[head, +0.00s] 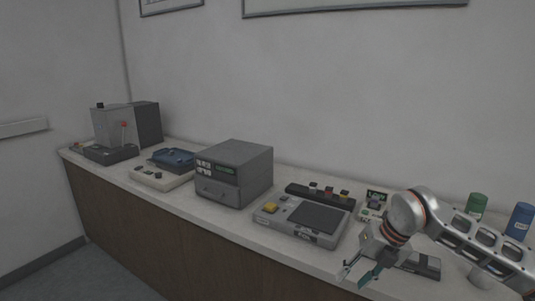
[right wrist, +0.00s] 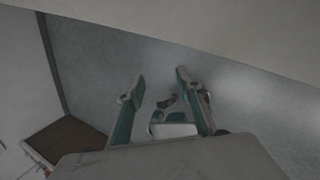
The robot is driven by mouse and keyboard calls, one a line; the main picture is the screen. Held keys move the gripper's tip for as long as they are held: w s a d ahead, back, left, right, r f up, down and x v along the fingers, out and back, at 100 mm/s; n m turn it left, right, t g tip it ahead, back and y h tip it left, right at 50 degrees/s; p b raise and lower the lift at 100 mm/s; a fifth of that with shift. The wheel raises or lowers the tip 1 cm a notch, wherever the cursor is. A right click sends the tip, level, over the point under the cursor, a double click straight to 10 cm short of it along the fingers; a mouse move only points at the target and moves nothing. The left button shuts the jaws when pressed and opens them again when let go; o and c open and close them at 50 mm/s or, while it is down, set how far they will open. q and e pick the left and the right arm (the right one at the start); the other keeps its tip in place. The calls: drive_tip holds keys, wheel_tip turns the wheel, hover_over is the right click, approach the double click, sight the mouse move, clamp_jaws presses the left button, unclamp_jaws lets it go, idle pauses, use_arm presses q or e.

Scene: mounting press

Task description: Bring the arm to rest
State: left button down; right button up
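My right arm comes in from the right in the head view, over the right end of the counter (head: 120,175). My right gripper (head: 354,277) points down and to the left near the counter's front edge. In the right wrist view its two fingers (right wrist: 160,80) are spread apart with only grey floor showing between them, so it is open and empty. My left gripper is in neither view.
A grey boxy machine (head: 235,172) stands mid-counter, with a flat device with a dark plate (head: 310,217) right of it. A larger machine (head: 147,122) stands at the far left. Green (head: 477,203) and blue (head: 520,219) containers stand behind my right arm. Floor in front is clear.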

drive_tip(key=s+a+f+n+g+y, duration=0.1)
drive_tip(key=s+a+y, duration=0.25)
drive_tip(key=a, duration=0.45)
drive_tip(key=s+a+f+g+y, duration=0.1)
drive_tip(key=s+a+f+y, duration=0.15)
drive_tip(key=s+a, duration=0.4)
drive_tip(key=s+a+r+m+t+y, duration=0.25)
drive_tip(key=a+r+m+y, duration=0.25)
drive_tip(key=a+r+y, duration=0.3)
drive_tip(key=w+d+f+m+t+h, duration=0.2)
drive_tip(key=d+f+m+t+h, duration=0.6)
drive_tip(key=d+f+m+t, duration=0.75)
drive_tip(key=s+d+f+m+g+h, duration=0.2)
drive_tip(key=s+f+m+g+h, duration=0.1)
drive_tip(key=s+f+m, duration=0.2)
drive_tip(key=s+d+f+m+g+h, duration=0.3)
drive_tip(key=s+f+m+g+h, duration=0.1)
drive_tip(key=s+f, duration=0.5)
drive_tip(key=shift+s+f+m, duration=0.35)
drive_tip(key=shift+f+m, duration=0.35)
drive_tip(key=shift+m, duration=0.05)
